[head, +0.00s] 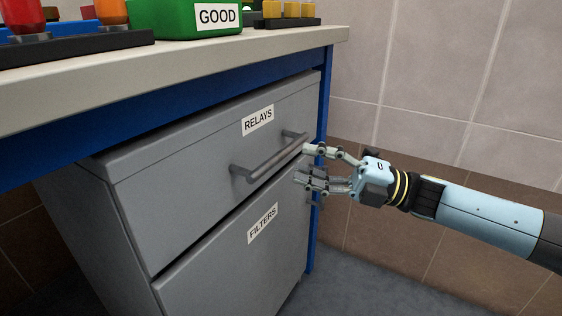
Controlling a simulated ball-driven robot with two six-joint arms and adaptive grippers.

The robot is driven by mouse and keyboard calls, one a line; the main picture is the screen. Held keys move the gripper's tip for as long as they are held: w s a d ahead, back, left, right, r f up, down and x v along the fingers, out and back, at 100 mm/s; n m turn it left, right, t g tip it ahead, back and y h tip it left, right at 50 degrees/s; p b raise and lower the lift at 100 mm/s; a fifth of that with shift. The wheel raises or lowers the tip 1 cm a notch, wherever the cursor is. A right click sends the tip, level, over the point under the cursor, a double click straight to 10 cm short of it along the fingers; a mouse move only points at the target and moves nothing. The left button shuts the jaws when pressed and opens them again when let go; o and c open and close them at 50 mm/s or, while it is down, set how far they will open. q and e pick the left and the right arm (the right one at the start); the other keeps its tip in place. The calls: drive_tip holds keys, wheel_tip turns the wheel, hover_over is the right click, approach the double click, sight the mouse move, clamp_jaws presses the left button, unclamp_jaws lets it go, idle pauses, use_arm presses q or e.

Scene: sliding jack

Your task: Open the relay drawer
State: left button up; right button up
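The relay drawer (200,190) is the upper grey drawer of a cabinet under the table and looks closed. It carries a white RELAYS label (258,120) and a slanting grey bar handle (270,163). My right gripper (304,164) comes in from the right, its fingers apart and pointing left. The upper fingertip is at the right part of the handle, and the lower one is below the bar. I cannot tell whether either finger touches it. Nothing is held between the fingers. My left gripper is not in view.
A lower drawer has a FILTERS label (263,223). The tabletop (200,62) overhangs the cabinet on a blue frame. On it are a green GOOD bin (172,20) and trays of coloured parts. The floor (375,285) right of the cabinet is clear, with a tiled wall behind.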

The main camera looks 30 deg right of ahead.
sight(281, 151)
drive_tip(key=x, duration=0.5)
drive_tip(key=shift+w+a+b, duration=0.2)
drive_tip(key=shift+b, duration=0.2)
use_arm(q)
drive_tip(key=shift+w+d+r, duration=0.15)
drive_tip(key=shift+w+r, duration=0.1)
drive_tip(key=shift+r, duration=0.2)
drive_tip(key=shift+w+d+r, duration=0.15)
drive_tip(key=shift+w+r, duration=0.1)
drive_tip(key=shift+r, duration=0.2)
use_arm(e)
clamp_jaws()
